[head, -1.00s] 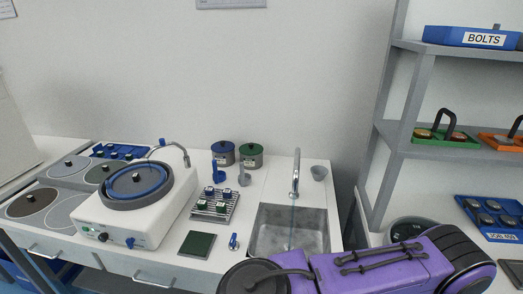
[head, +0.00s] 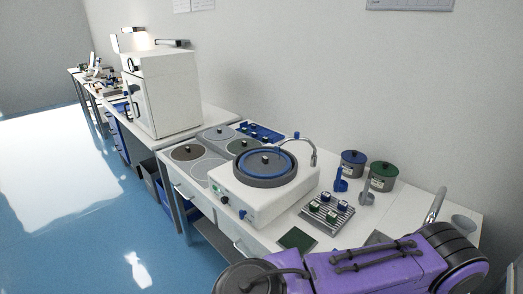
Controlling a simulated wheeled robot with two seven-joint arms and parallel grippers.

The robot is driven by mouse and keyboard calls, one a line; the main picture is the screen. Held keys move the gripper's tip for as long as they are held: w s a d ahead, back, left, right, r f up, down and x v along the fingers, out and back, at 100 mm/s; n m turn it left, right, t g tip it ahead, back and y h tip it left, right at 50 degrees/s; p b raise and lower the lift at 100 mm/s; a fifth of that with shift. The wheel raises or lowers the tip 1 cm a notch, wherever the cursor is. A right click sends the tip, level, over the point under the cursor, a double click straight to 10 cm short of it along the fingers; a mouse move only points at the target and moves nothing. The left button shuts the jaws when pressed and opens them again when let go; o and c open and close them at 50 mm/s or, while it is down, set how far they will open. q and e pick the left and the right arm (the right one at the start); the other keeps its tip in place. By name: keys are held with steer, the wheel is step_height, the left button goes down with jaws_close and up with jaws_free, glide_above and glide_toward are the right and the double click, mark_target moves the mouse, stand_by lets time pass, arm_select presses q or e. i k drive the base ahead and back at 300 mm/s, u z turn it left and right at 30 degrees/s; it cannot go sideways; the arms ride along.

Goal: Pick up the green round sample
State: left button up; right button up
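A slotted metal rack (head: 306,218) on the white counter holds several small samples with dark green and blue tops. A green-topped sample (head: 313,210) sits at its left side. These samples are too small for me to tell which are round. A purple arm of mine crosses the bottom right, in front of the counter. Neither gripper shows, so I cannot see their fingers or anything in them.
A grinding machine (head: 255,195) with a blue-rimmed disc stands left of the rack. A blue-lidded pot (head: 352,168) and a green-lidded pot (head: 382,180) stand behind it. A flat green pad (head: 297,240) lies in front. Open blue floor (head: 60,200) is at left.

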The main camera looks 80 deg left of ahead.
mark_target(315, 206)
steer(key=u, duration=2.3)
